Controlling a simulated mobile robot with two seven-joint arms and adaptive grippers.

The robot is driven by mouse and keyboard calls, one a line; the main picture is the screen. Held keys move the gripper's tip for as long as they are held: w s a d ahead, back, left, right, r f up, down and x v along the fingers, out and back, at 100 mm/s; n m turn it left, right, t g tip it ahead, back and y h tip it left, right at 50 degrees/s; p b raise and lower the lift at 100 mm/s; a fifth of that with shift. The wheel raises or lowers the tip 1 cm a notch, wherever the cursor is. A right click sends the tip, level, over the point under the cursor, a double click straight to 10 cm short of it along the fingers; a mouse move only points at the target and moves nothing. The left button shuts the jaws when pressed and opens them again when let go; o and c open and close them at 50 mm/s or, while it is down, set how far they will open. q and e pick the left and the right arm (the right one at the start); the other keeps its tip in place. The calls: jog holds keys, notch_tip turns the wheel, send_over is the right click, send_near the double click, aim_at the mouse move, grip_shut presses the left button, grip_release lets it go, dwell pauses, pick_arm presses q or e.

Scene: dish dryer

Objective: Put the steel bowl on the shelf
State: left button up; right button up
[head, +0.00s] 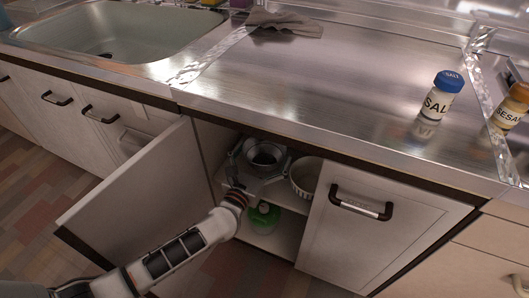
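The steel bowl (263,153) is inside the open cabinet under the counter, at the level of the upper shelf (284,196). My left arm reaches in from the lower left, and my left gripper (263,170) is at the bowl's near side. Its grey fingers appear to spread to either side of the bowl. I cannot tell whether they press on it, or whether the bowl rests on the shelf. My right gripper is not in view.
A white bowl (304,178) stands to the right on the shelf. A green item (263,216) is below. The left cabinet door (135,200) is swung open; the right door (375,235) looks shut. A salt jar (437,103) and a cloth (285,23) are on the counter.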

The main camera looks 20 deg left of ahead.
aim_at(256, 166)
pick_arm(q)
jog(key=shift+r, duration=0.1)
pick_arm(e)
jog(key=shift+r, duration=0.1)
pick_arm(q)
jog(key=shift+w+r, duration=0.1)
jog(key=shift+r, duration=0.2)
jog(key=shift+s+p, duration=0.35)
jog(key=shift+s, duration=0.05)
jog(key=s, duration=0.5)
jog(key=s+p, duration=0.1)
jog(key=s, duration=0.4)
jog(key=shift+s+a+f, duration=0.1)
jog(key=shift+s+a, duration=0.05)
jog(key=shift+a, duration=0.05)
jog(key=shift+s, duration=0.55)
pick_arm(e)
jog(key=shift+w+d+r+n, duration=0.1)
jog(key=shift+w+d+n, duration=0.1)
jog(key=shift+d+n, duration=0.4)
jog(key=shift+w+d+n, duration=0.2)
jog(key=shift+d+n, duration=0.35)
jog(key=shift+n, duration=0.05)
